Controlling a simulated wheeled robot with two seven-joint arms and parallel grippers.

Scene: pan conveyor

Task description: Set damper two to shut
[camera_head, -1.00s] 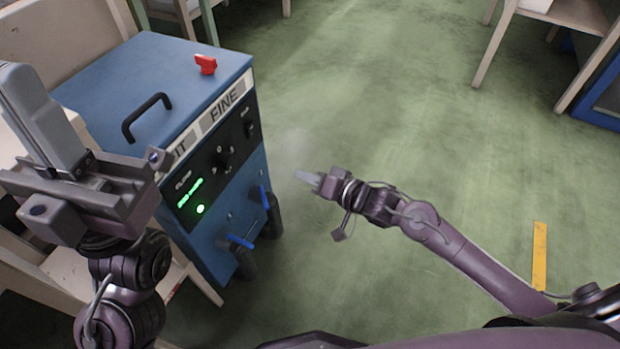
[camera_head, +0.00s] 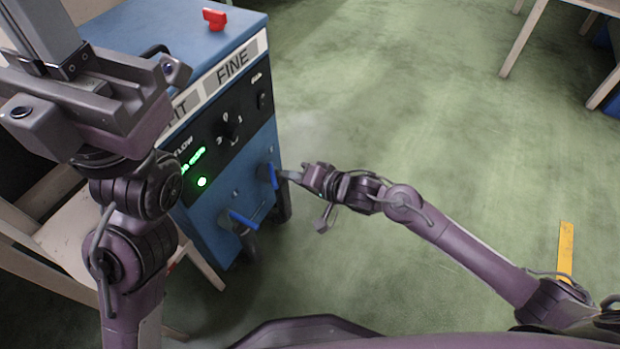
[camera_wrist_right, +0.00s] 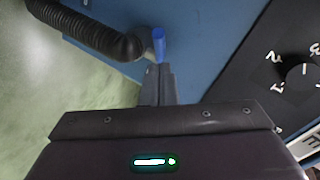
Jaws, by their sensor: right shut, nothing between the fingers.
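Two blue damper levers show low on the front of the blue cabinet (camera_head: 222,205), with black hoses by them. The left lever (camera_head: 243,218) slants; the right lever (camera_head: 273,176) stands more upright. I cannot read a number on either. My right gripper (camera_head: 284,174) is shut and empty, its fingertips at the right lever. In the right wrist view a blue lever (camera_wrist_right: 159,44) stands just beyond the shut fingertips (camera_wrist_right: 158,70); whether they touch I cannot tell. My left gripper (camera_head: 42,30) is at the upper left, its fingertips cut off by the picture edge.
A black panel with a knob (camera_head: 230,126) and green lights (camera_head: 202,182) sits above the levers. A red piece (camera_head: 214,19) is on the cabinet top. A ribbed black hose (camera_wrist_right: 85,30) is left of the lever.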

